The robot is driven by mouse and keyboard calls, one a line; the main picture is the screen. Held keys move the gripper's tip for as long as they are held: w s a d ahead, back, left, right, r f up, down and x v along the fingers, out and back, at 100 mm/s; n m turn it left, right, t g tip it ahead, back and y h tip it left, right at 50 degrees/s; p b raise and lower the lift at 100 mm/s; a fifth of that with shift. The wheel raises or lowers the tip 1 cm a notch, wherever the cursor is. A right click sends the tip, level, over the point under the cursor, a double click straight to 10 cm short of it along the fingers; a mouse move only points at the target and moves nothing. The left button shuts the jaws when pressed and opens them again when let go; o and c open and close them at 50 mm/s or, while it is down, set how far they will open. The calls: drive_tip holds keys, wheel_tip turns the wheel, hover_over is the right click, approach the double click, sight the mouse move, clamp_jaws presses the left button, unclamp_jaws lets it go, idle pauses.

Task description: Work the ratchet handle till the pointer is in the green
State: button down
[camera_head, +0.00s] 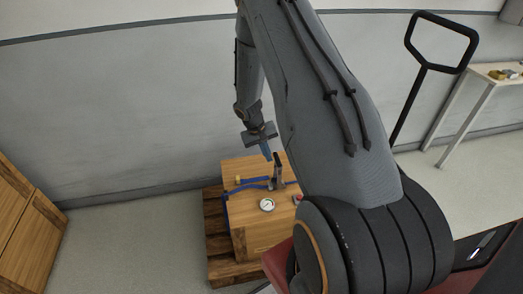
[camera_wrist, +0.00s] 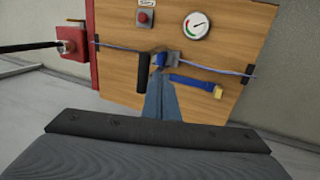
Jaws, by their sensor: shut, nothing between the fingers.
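A wooden crate (camera_head: 250,240) carries a blue strap (camera_head: 250,183) with a ratchet, also in the wrist view (camera_wrist: 168,60). The ratchet's dark handle (camera_head: 278,168) stands up from the crate in the head view; in the wrist view the handle (camera_wrist: 143,73) lies just left of my fingers. A round white gauge (camera_head: 267,205) sits on the crate; in the wrist view the gauge (camera_wrist: 196,25) shows a green band, but its pointer is too small to read surely. My gripper (camera_head: 268,155) is shut and empty, close beside the handle; it also shows in the wrist view (camera_wrist: 160,80). Contact cannot be told.
A red button (camera_wrist: 144,17) is near the gauge. A yellow piece (camera_wrist: 218,92) is at the strap's end. The crate stands on a wooden pallet (camera_head: 216,236). A red box (camera_wrist: 72,42) is beside the crate. Wooden panels (camera_head: 28,235) stand left; floor between is clear.

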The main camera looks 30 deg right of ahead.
sight(277, 158)
drive_tip(key=shift+s+d+f, duration=0.15)
drive_tip(key=shift+d, duration=0.4)
drive_tip(key=shift+s+d+b, duration=0.3)
drive_tip(key=shift+d+b, duration=0.05)
drive_tip(key=shift+d, duration=0.6)
drive_tip(key=shift+r, duration=0.25)
drive_tip(key=b+v, duration=0.1)
drive_tip(key=v, duration=0.6)
drive_tip(key=shift+r+b, duration=0.3)
drive_tip(key=shift+b, duration=0.1)
drive_tip(key=shift+a+r, duration=0.1)
drive_tip(key=shift+a, duration=0.15)
